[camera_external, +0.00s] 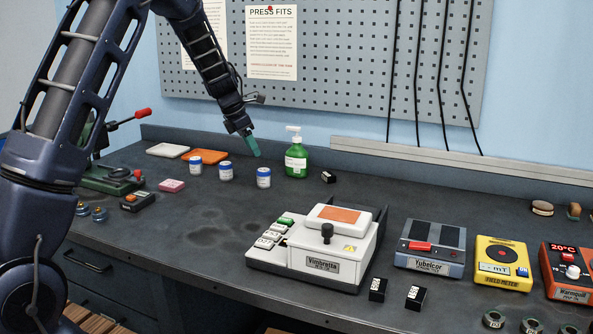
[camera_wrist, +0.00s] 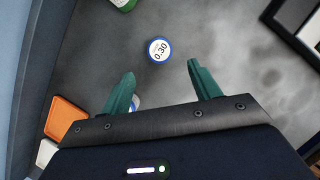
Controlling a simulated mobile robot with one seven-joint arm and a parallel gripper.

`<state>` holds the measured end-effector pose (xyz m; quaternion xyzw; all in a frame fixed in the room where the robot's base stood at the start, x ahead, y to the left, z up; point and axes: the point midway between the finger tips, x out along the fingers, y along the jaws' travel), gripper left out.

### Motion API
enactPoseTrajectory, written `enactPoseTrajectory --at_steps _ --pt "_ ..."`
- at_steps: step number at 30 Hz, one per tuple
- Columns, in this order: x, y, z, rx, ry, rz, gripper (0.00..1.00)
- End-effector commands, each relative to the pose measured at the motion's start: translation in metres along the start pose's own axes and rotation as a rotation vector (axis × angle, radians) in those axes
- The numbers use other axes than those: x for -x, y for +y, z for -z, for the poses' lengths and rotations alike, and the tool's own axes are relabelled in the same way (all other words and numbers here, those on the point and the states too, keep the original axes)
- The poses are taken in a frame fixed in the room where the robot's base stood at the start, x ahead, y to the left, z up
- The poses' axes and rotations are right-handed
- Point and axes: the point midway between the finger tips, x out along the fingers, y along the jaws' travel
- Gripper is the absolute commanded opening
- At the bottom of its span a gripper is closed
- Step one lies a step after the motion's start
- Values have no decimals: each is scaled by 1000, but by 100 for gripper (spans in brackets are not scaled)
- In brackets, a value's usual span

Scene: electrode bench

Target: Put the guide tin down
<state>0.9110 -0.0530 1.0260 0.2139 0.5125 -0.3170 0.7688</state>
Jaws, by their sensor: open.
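Three small white tins with blue bands stand upright in a row on the bench: a left tin (camera_external: 197,165), a middle tin (camera_external: 225,172) and a right tin (camera_external: 263,178). I cannot tell from a label which is the guide tin. In the wrist view one tin (camera_wrist: 159,50) has a lid reading 0.30 and lies just beyond the fingertips, roughly between them. Another tin (camera_wrist: 136,102) is mostly hidden behind the left finger. My gripper (camera_external: 255,152) has green fingers, is open and empty, and hangs above and close to the right tin.
A green pump bottle (camera_external: 296,160) stands right behind the right tin, with a small black block (camera_external: 328,176) beside it. An orange tray (camera_external: 204,156) and a white tray (camera_external: 167,150) lie behind left.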

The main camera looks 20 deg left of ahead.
Motion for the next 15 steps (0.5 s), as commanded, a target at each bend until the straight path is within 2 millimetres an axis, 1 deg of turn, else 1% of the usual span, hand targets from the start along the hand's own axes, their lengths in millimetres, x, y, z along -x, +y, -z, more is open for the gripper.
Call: enactPoseTrajectory --at_steps 2,5,8,12,14,15 --pt "6 -2 0 -11 -1 0 62" --pt "22 -10 0 -60 -8 2 62" --pt "49 -25 3 -156 -16 5 62" --pt "92 -56 9 -336 -25 9 62" --pt "110 -69 14 -415 -27 9 62" --pt "121 -78 16 -468 -30 9 62"
